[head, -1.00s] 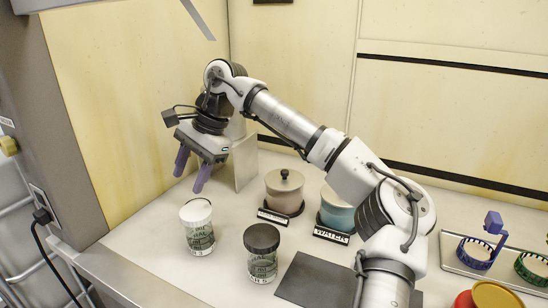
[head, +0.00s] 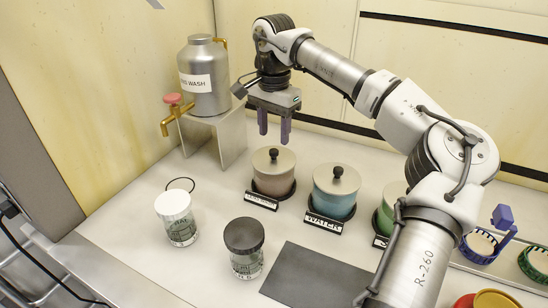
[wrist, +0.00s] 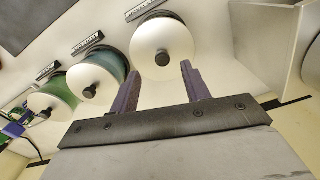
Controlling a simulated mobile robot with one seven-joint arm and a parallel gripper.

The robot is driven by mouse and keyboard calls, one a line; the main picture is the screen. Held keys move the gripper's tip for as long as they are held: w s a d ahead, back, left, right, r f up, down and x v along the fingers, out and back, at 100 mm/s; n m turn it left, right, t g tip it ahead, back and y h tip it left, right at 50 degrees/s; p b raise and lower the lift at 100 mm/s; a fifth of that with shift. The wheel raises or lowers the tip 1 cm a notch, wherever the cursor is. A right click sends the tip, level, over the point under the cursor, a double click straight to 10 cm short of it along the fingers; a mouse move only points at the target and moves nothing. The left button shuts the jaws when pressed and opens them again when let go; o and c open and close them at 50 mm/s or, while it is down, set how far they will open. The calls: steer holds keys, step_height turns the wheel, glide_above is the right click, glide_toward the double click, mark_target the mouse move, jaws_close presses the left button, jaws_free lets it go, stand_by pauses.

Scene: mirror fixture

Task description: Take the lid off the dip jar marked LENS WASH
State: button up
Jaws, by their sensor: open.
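My gripper (head: 274,138) is open and empty, pointing down just above the leftmost dip jar (head: 273,184). That jar is brownish, with a flat metal lid (head: 264,161) and a dark round knob (head: 273,154). Its front label (head: 261,201) is too small to read for certain. In the wrist view my gripper's two purple fingers (wrist: 160,69) stand apart, with the jar's lid (wrist: 150,38) and knob (wrist: 163,59) seen between them. The lid sits on the jar; I cannot see the fingers touching it.
A blue jar (head: 335,204) marked WATER and a green jar (head: 386,215) stand to the right. A metal canister (head: 205,92), its label ending in WASH, sits on a stand (head: 228,140) at left. White-lidded (head: 176,218) and black-lidded (head: 245,262) glass jars stand in front, beside a dark mat (head: 320,278).

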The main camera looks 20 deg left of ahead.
mark_target(274, 150)
steer(key=shift+w+f+p, duration=0.2)
steer(key=shift+f+p, duration=0.75)
steer(key=shift+f, duration=1.85)
jaws_close()
steer(key=shift+r, duration=0.1)
